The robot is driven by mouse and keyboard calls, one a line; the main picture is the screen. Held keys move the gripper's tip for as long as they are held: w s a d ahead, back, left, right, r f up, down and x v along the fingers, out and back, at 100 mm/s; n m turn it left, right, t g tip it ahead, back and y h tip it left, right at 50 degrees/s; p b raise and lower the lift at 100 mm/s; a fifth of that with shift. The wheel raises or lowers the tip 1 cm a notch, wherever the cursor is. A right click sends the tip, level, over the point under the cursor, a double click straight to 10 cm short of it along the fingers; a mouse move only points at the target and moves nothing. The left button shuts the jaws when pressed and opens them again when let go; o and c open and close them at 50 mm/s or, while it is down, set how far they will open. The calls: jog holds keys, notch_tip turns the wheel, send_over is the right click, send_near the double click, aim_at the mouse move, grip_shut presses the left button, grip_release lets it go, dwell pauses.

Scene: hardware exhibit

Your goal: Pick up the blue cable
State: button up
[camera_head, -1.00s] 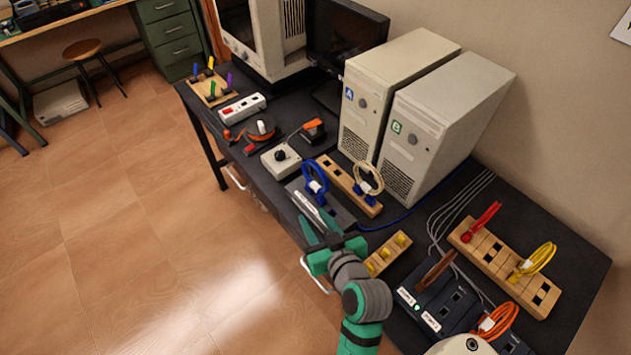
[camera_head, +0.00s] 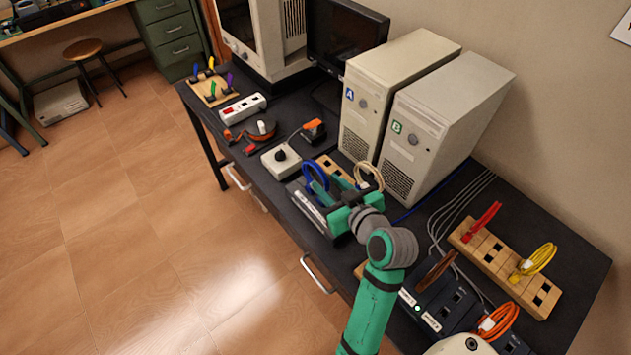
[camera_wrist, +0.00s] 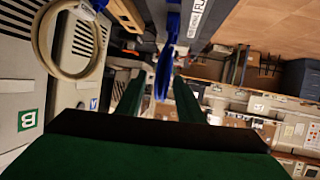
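The blue cable (camera_head: 316,172) is an upright loop at a dark unit with a white label (camera_head: 309,208) on the black table. My gripper (camera_head: 322,192) is at the loop, partly in front of it. In the wrist view, the blue cable (camera_wrist: 166,62) runs between the two green fingers of my gripper (camera_wrist: 157,88). The fingers stand apart, with gaps visible beside the cable, so the gripper is open. The cable's lower end is hidden by my gripper in the head view.
A beige coiled cable (camera_head: 369,174) stands close right of my gripper by a wooden socket block (camera_head: 328,166). Computer towers A (camera_head: 362,101) and B (camera_head: 413,138) stand behind. A white box with a black knob (camera_head: 281,159) is to the left.

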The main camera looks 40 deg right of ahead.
jog(key=shift+x, duration=2.6)
jog(key=shift+f, duration=0.1)
grip_shut()
